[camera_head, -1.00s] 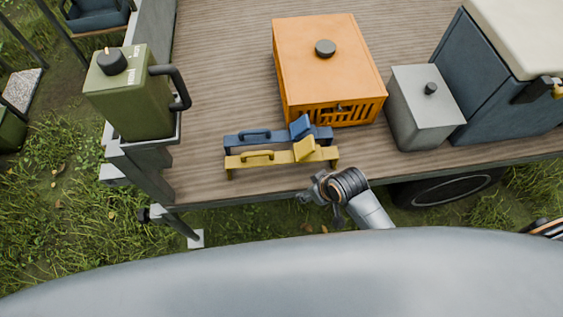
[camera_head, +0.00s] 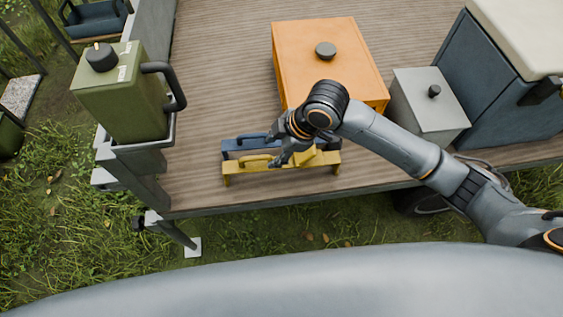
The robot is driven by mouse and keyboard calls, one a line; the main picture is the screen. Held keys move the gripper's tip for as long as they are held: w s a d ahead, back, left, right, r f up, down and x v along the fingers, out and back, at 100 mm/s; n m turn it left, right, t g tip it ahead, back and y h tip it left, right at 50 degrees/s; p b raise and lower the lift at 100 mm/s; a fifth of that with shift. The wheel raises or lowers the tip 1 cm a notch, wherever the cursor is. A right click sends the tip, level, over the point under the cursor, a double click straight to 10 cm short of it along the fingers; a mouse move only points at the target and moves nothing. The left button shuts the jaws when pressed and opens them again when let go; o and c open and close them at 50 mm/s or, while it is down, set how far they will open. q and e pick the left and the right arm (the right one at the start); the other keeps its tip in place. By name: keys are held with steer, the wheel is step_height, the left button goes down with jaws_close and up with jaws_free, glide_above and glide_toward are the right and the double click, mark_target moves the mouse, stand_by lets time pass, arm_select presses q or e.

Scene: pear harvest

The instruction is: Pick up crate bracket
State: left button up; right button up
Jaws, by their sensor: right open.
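Two brackets lie side by side on the wooden deck, each with a loop handle. The yellow bracket (camera_head: 240,167) is nearer the deck's front edge. The blue bracket (camera_head: 232,146) is just behind it. My right gripper (camera_head: 272,150) is open above the brackets, with its fingers pointing left near their handles. The gripper and wrist hide the right parts of both brackets. I cannot tell whether a finger touches either one. My left gripper is not in view.
A grey box (camera_head: 430,103) and a large blue chest (camera_head: 490,85) stand to the right. A green canister (camera_head: 125,95) is at the left corner. The deck left of the orange box is clear.

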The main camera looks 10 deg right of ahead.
mark_target(258, 164)
steer(key=x, duration=1.3)
steer(key=shift+w+f, duration=0.25)
steer(key=shift+f, duration=0.1)
steer(key=shift+d, duration=0.1)
jaws_close()
